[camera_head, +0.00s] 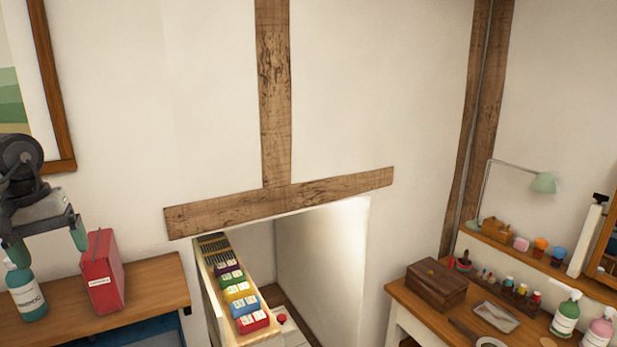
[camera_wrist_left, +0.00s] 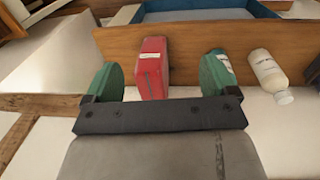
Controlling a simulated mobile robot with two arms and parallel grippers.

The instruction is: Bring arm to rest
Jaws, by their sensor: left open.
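My left gripper (camera_head: 46,246) hangs at the left edge of the head view, its green fingers spread apart and nothing held. In the left wrist view the open gripper (camera_wrist_left: 160,82) shows a red box (camera_wrist_left: 152,68) beyond and between its fingers. In the head view this red box (camera_head: 102,272) stands upright on a wooden surface, just right of the gripper. A teal bottle (camera_head: 27,297) stands below the gripper. My right gripper is not in view.
The wooden top (camera_head: 155,285) right of the red box is bare. A narrow pull-out drawer (camera_head: 208,285) with colourful packets stands in the wall opening. A desk (camera_head: 405,303) at right bears a wooden box (camera_head: 436,286) and bottles. A picture frame (camera_head: 50,90) hangs above the gripper.

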